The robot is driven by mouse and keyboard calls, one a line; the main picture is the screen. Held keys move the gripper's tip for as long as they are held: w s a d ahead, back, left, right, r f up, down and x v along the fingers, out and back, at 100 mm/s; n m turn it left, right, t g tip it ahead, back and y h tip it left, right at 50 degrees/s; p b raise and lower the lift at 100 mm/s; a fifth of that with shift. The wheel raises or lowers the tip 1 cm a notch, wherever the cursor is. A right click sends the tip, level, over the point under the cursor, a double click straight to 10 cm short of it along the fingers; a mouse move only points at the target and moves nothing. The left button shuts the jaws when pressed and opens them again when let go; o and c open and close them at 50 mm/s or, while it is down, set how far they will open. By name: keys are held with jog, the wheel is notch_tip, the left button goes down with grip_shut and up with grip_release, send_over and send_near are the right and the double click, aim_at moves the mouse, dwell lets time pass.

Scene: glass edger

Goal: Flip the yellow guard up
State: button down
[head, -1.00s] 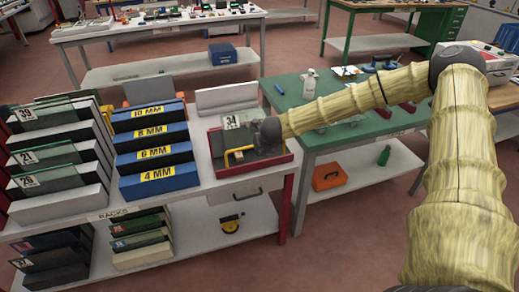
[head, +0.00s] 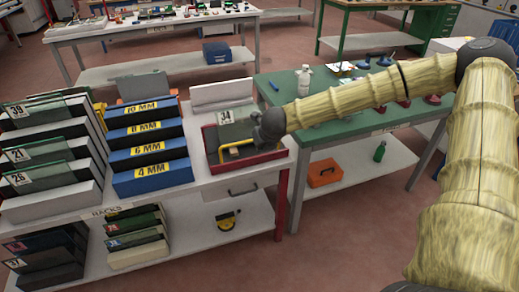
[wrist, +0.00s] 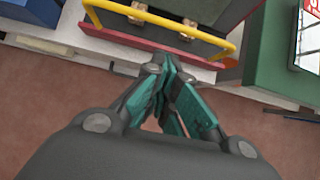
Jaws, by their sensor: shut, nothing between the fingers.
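The yellow guard (head: 233,149) is a bent bar on the red edger tray, low in front of the grey panel marked 34. In the wrist view the yellow guard (wrist: 160,20) runs across the top as a wide U-shaped bar over the red tray edge (wrist: 150,46). My gripper (wrist: 167,62) has its teal-padded fingers together with nothing between them. Its tips are just short of the tray's edge, apart from the bar in the picture. In the head view my gripper (head: 268,130) is at the tray's right side and hides part of it.
Blue racks marked by thickness (head: 150,155) stand left of the tray, with numbered panels (head: 45,160) farther left. A green table (head: 345,125) with a white bottle (head: 304,80) is at the right. A drawer handle (head: 243,189) is below the tray. Floor in front is clear.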

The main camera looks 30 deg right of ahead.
jog(key=v, duration=0.4)
jog(key=shift+w+d+r, duration=0.1)
jog(key=shift+w+r, duration=0.1)
jog(key=shift+r, duration=0.05)
dwell(0.4)
jog(key=s+a+f+n+g, duration=0.1)
jog(key=s+a+f+n, duration=0.5)
jog(key=s+f+n, duration=0.35)
jog(key=s+a+f+n+g, duration=0.1)
jog(key=s+a+f+n, duration=0.55)
jog(key=f+n, duration=0.5)
jog(key=s+f+n+g, duration=0.1)
jog(key=s+f+n, duration=0.2)
jog(key=s+n, duration=0.2)
jog(key=s+a+f+n+g, duration=0.1)
jog(key=s+f+n, duration=0.3)
jog(key=s, duration=0.8)
jog(key=s+a+f+n+g+y, duration=0.1)
jog(key=s+f+n+g, duration=0.2)
jog(key=s+n, duration=0.4)
jog(key=shift+s+f, duration=0.75)
jog(key=shift+s, duration=0.1)
